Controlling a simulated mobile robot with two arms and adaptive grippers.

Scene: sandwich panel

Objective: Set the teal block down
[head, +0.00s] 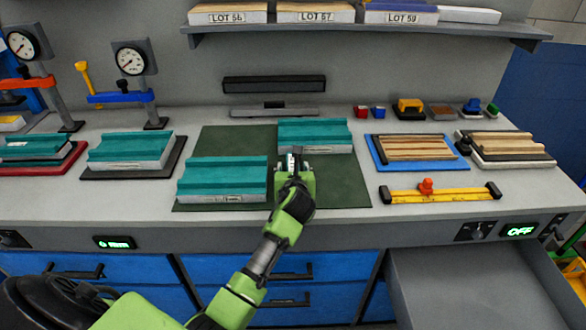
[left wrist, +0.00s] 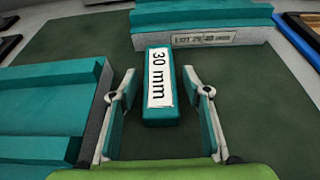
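The teal block (left wrist: 160,112) has a white label reading "30 mm" and shows between my left gripper's fingers in the left wrist view. It appears to rest on the dark green mat (head: 233,143), in the gap between two teal-topped panels. My left gripper (head: 293,163) is open around the block, with a visible gap on each side; its fingers also show in the left wrist view (left wrist: 159,76). The front-left panel (head: 222,180) is close beside the left finger, and the back-right panel (head: 315,135) lies just beyond the block. My right gripper is not in view.
More teal-topped panels (head: 130,150) lie on trays at the left, near two dial gauges (head: 130,60). A blue tray (head: 376,155) with wooden strips and a yellow ruler bar (head: 440,195) are at the right. The mat's front-right part is clear. A drawer (head: 480,285) stands open.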

